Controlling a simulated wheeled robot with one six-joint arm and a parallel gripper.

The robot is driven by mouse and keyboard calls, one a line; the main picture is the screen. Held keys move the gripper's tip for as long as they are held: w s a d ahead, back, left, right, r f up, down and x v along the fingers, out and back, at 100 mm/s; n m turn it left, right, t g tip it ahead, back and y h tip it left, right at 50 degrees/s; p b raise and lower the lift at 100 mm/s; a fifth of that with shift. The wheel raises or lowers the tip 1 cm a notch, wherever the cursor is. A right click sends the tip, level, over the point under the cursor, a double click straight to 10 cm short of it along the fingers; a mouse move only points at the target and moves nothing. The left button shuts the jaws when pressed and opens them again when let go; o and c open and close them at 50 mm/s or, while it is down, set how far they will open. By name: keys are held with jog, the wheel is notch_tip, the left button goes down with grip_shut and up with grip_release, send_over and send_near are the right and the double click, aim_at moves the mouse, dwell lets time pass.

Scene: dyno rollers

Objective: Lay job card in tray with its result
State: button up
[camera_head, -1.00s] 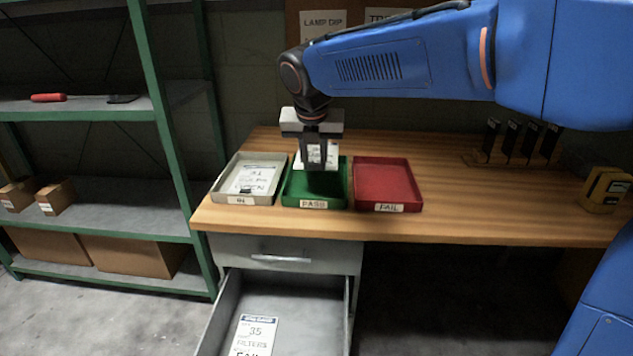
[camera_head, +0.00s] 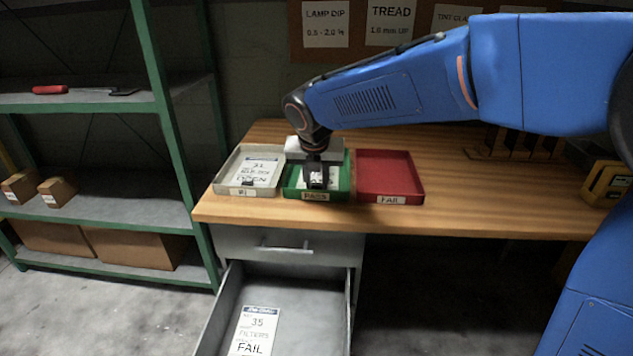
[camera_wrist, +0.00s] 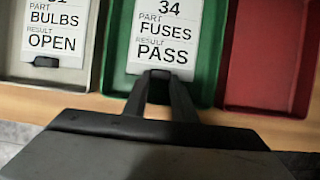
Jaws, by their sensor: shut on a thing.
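My gripper (camera_wrist: 160,84) is shut on the near edge of a white job card (camera_wrist: 168,40) reading 34, FUSES, PASS. In the wrist view the card lies over the green tray, within its walls; I cannot tell whether it touches the floor. The green PASS tray (camera_head: 344,185) stands mid-row on the bench; my gripper (camera_head: 317,184) is low over it and hides much of the card. The red FAIL tray (camera_head: 388,172) is empty at its right. The grey tray (camera_head: 222,187) at its left holds a card (camera_head: 255,174) reading BULBS, OPEN, with a dark clip-like piece.
Below the bench (camera_head: 480,205) an open drawer (camera_head: 225,310) holds a card (camera_head: 253,330) reading 35, FILTERS, FAIL. A green shelf rack (camera_head: 165,130) stands at left. A yellow device (camera_head: 605,185) sits at the bench's right end.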

jog(key=o, duration=1)
jog(key=shift+f, duration=0.1)
jog(key=shift+o, duration=0.2)
jog(key=v, duration=1.2)
